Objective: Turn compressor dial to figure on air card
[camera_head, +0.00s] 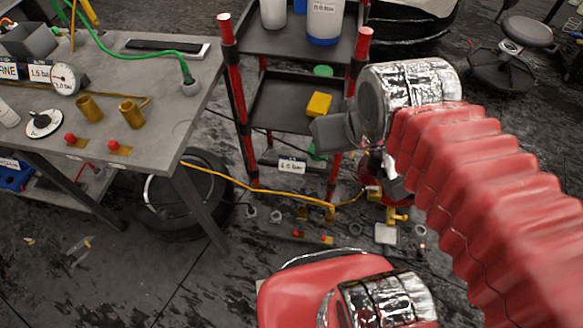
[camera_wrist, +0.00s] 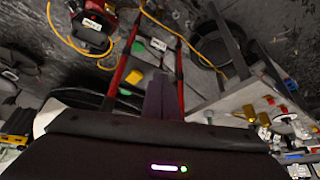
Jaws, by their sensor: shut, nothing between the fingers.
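A round dial with a black knob on a white disc (camera_head: 43,123) lies on the grey bench at left. Behind it stand a round white gauge (camera_head: 64,79) and a card reading about "1.5 bar" (camera_head: 40,73). Another white card (camera_head: 291,165), its figure too blurred to be sure of, is low by the shelf cart. A red machine (camera_wrist: 95,20) with a white label shows in the wrist view; it may be the compressor. My gripper (camera_head: 320,133) is in front of the cart, well right of the bench dial. Its dark fingers (camera_wrist: 163,98) are together and empty.
The cart (camera_head: 234,75) has red posts and dark shelves, with a yellow block (camera_head: 319,105) on one. Brass cylinders (camera_head: 132,113) and a green hose (camera_head: 140,50) are on the bench (camera_head: 175,110). A yellow hose (camera_head: 240,184) crosses beneath, near a tire (camera_head: 160,215).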

